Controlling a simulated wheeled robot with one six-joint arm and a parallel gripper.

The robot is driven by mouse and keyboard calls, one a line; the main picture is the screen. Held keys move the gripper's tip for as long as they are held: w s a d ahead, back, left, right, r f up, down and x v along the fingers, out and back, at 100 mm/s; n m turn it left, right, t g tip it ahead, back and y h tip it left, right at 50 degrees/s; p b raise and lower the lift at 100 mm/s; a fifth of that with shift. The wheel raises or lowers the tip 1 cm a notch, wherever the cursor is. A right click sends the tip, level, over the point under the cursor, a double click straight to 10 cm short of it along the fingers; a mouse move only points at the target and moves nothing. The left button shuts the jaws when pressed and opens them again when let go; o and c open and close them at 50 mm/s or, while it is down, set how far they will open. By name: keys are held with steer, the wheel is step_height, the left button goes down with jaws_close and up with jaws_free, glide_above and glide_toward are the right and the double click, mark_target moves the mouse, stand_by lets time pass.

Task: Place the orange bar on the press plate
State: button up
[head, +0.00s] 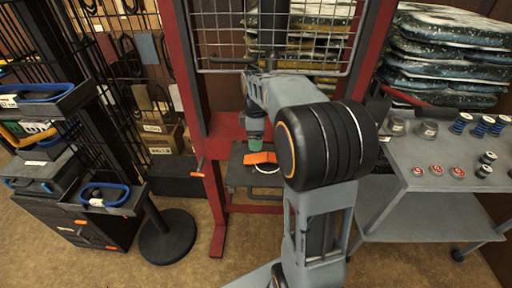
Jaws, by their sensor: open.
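The orange bar (262,158) lies at the dark press plate (238,179) inside the red press frame, and it appears to rest on the plate. A white ring-shaped edge shows just in front of the bar. My gripper (256,146) points down right above the bar, close to it. The jaws look open, but they are small here, and I cannot tell whether they touch the bar. My arm's large black joint hides the right part of the plate.
The red press frame (185,75) has a wire guard (215,35) at the top. A grey cart (435,160) with small jars and spools stands to the right. A black post base (167,238) and dark shelving with blue-rimmed trays (105,197) stand left. Stacked bags fill the back right.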

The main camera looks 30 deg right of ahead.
steer(key=s+a+m+t, duration=0.1)
steer(key=s+a+m, duration=0.4)
steer(key=s, duration=0.3)
steer(key=s+a+f+m+t, duration=0.1)
steer(key=s+a+m+t, duration=0.1)
steer(key=s+a+m, duration=0.2)
steer(key=s+m, duration=0.3)
steer(key=s, duration=0.1)
steer(key=shift+a+f, duration=0.2)
steer(key=shift+a, duration=0.2)
steer(key=shift+s+r, duration=0.1)
steer(key=shift+r+t+p, duration=0.3)
steer(key=shift+r+p, duration=0.5)
steer(key=shift+r, duration=0.05)
